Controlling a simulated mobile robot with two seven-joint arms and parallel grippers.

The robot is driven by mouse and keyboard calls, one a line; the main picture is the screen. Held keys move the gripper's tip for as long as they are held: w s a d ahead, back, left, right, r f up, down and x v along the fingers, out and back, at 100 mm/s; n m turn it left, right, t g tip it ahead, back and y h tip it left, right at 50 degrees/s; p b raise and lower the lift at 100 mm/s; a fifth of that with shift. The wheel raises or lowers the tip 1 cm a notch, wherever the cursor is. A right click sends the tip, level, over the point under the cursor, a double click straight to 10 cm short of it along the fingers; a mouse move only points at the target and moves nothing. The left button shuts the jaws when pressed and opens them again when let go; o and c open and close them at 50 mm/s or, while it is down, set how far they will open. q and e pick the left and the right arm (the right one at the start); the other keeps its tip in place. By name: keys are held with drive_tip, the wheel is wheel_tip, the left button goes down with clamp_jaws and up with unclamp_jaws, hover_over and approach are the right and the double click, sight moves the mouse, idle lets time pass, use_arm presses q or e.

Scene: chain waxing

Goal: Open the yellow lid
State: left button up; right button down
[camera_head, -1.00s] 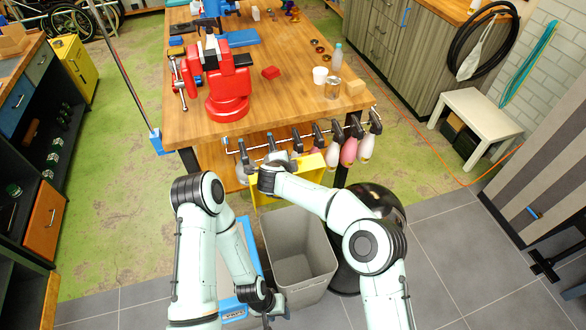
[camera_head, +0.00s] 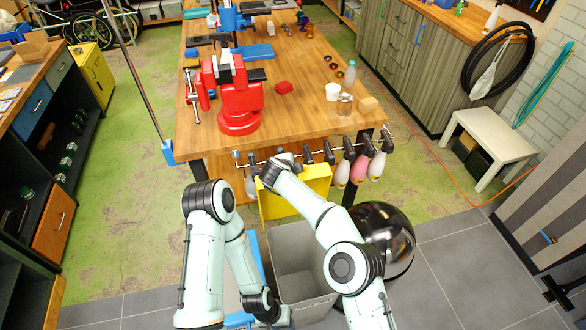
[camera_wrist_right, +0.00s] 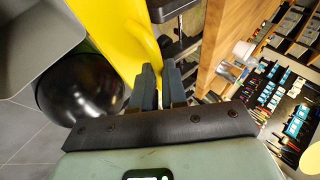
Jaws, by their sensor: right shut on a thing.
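The yellow lid (camera_head: 297,199) stands raised behind the grey bin (camera_head: 300,268), below the table's front edge. It also shows in the right wrist view as a yellow panel with a curved rim or handle (camera_wrist_right: 140,32). My right gripper (camera_wrist_right: 161,76) is shut at that yellow edge; its fingertips hide the exact contact. In the head view my right wrist covers the lid's upper left, hiding the fingers. My left gripper (camera_head: 278,318) hangs low at the bottom edge, left of the bin; its fingers are not clear.
Spray bottles (camera_head: 360,168) hang on a rail along the wooden table's front edge, close to the lid. A glossy black round object (camera_head: 388,238) stands right of the bin. A red vise (camera_head: 233,98) is on the table. Grey floor at the right is free.

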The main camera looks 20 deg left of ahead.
drive_tip(key=shift+r, duration=0.1)
drive_tip(key=c, duration=1.2)
unclamp_jaws()
drive_tip(key=shift+s, duration=0.2)
use_arm(q)
drive_tip(key=shift+g, duration=0.3)
drive_tip(key=s+f+b, duration=0.3)
drive_tip(key=s+f, duration=0.1)
drive_tip(key=shift+s, duration=0.2)
use_arm(e)
drive_tip(key=v, duration=1.3)
drive_tip(key=shift+r, duration=0.1)
